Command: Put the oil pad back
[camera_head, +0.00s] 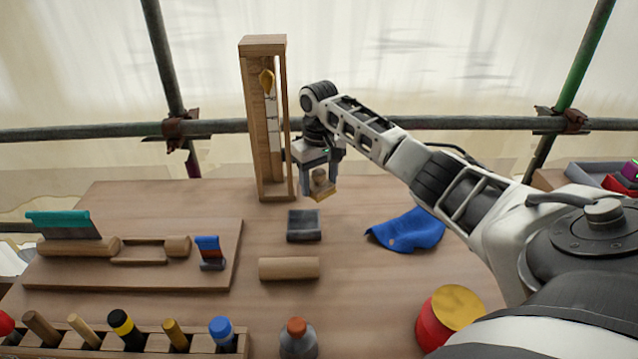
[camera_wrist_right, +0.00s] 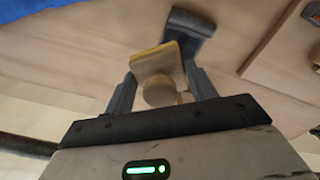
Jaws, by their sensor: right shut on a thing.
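My right gripper (camera_head: 320,184) is shut on the oil pad (camera_head: 323,188), a small wooden block with a yellowish pad face and a round knob. It holds the pad above the table, in front of the tall wooden frame. In the right wrist view the pad (camera_wrist_right: 160,64) sits between the two fingers (camera_wrist_right: 161,78), its knob towards the palm. A dark grey open holder (camera_head: 304,236) stands on the table just below and in front of the gripper; it also shows beyond the pad in the right wrist view (camera_wrist_right: 190,24). My left gripper is out of view.
A wooden roll (camera_head: 289,268) lies in front of the holder, a blue cloth (camera_head: 408,231) to the right. A tool board (camera_head: 130,275) lies left; a tool rack (camera_head: 150,343) and red pot (camera_head: 450,315) are nearer.

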